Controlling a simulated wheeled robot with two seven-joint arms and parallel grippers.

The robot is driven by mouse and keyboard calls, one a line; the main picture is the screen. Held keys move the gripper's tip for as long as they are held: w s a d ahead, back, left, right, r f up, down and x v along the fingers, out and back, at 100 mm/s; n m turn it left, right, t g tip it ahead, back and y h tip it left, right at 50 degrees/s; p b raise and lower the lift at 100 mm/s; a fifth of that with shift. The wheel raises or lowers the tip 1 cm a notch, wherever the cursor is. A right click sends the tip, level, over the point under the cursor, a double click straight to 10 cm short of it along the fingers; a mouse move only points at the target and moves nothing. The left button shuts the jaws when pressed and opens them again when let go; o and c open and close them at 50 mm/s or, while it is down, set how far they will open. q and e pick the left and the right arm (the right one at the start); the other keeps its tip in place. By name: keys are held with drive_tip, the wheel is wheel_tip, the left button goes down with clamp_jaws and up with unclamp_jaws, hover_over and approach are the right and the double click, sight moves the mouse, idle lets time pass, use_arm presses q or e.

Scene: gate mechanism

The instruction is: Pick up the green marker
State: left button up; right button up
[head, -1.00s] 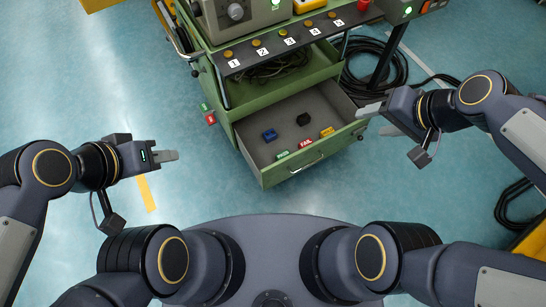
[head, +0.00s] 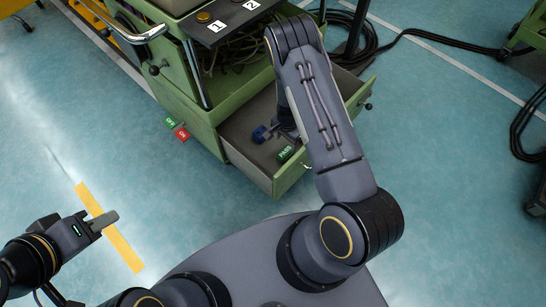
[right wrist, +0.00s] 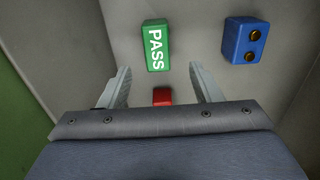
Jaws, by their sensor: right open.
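The green marker (head: 285,153), a small block with PASS in white letters, lies in the open drawer (head: 235,145). It also shows in the right wrist view (right wrist: 156,46), just beyond my right gripper's fingertips. My right gripper (right wrist: 160,72) is open over the drawer, its fingers apart and not touching the green marker. In the head view my right arm hides most of this gripper. My left gripper (head: 112,218) is out over the floor at the left, away from the drawer; its finger gap cannot be made out.
A blue block (right wrist: 245,40) with two round dark studs lies right of the green marker. A red block (right wrist: 162,96) shows between my right fingers, partly hidden by the gripper. Drawer walls are close around. Black cables (head: 375,38) lie on the floor behind.

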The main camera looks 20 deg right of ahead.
wheel_tip(320, 180, down, 3)
drive_tip(key=shift+f+b, duration=0.1)
drive_tip(key=shift+b, duration=0.35)
drive_tip(key=f+b, duration=0.1)
drive_tip(key=f, duration=0.1)
drive_tip(key=f+b, duration=0.1)
drive_tip(key=f, duration=0.2)
drive_tip(key=shift+s+a+f+b, duration=0.1)
drive_tip(key=shift+s+a+b, duration=0.1)
drive_tip(key=shift+b, duration=0.1)
drive_tip(key=shift+d, duration=0.1)
drive_tip(key=c, duration=1.1)
wheel_tip(320, 180, up, 10)
drive_tip(key=p, duration=0.4)
wheel_tip(320, 180, up, 20)
drive_tip(key=p, duration=1.6)
hover_over(285, 151)
drive_tip(key=shift+s+b, duration=0.1)
drive_tip(key=shift+b, duration=0.2)
